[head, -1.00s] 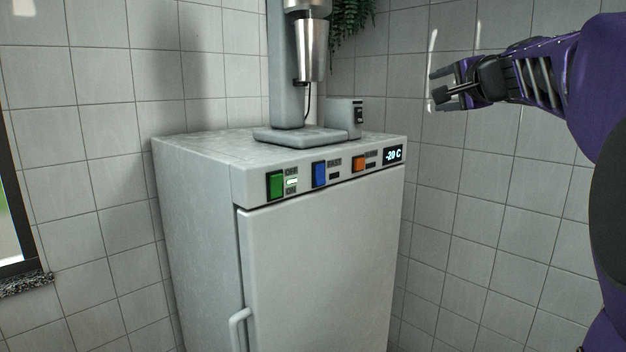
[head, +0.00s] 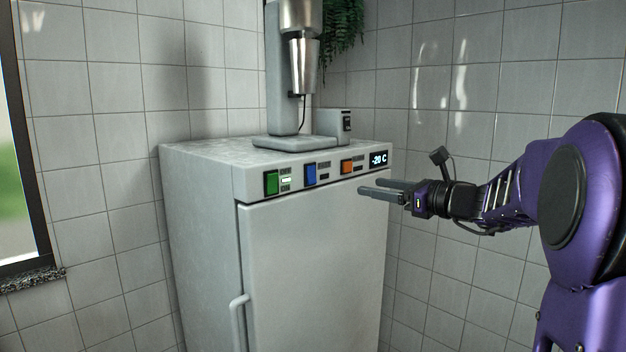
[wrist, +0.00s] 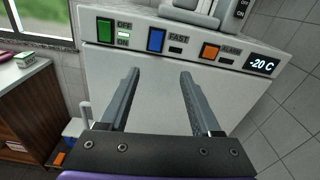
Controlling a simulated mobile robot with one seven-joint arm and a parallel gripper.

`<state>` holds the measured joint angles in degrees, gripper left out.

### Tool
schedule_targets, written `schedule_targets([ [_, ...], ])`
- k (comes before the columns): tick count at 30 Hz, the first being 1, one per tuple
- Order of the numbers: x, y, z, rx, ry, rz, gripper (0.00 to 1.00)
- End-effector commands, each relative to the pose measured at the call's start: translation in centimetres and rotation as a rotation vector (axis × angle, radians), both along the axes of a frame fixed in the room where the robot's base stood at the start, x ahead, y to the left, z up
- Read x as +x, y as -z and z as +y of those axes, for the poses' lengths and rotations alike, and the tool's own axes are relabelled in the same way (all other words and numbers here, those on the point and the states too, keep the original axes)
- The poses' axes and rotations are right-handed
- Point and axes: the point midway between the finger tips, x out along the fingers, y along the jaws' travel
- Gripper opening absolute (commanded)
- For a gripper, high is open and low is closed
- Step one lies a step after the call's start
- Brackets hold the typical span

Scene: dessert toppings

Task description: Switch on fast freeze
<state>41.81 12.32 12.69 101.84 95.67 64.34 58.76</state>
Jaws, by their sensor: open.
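The white freezer (head: 310,270) stands in the tiled corner. Its top panel holds a green switch (head: 271,183), a blue switch (head: 310,173) and an orange switch (head: 346,167). In the wrist view the blue switch (wrist: 156,40) is labelled FAST, and the small indicator beside it is dark. The green switch (wrist: 105,31) is labelled OFF and ON, with a lit indicator by ON. The orange switch (wrist: 210,51) is labelled ALARM. The display (wrist: 262,65) reads -20 C. My gripper (head: 370,187) is open and empty, in front of the panel's right part, apart from the switches.
A drink mixer (head: 290,90) stands on the freezer top, with a hanging plant (head: 343,25) behind it. The freezer door handle (head: 238,318) is at lower left. A window (head: 20,190) is at left. A wooden shelf unit (wrist: 25,115) shows at left in the wrist view.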

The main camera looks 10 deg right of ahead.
Motion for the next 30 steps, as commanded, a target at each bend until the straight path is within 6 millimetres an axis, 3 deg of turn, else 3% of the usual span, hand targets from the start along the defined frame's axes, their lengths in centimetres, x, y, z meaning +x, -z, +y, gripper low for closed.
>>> schedule_targets([
  [6, -0.5, 0.0, -0.2, 0.118, -0.015, 0.020, 0.65],
  [11, 0.7, 0.0, 0.8, 0.122, -0.019, 0.021, 0.65],
  [30, 11.3, -0.1, 8.5, 0.120, -0.018, 0.021, 0.65],
])
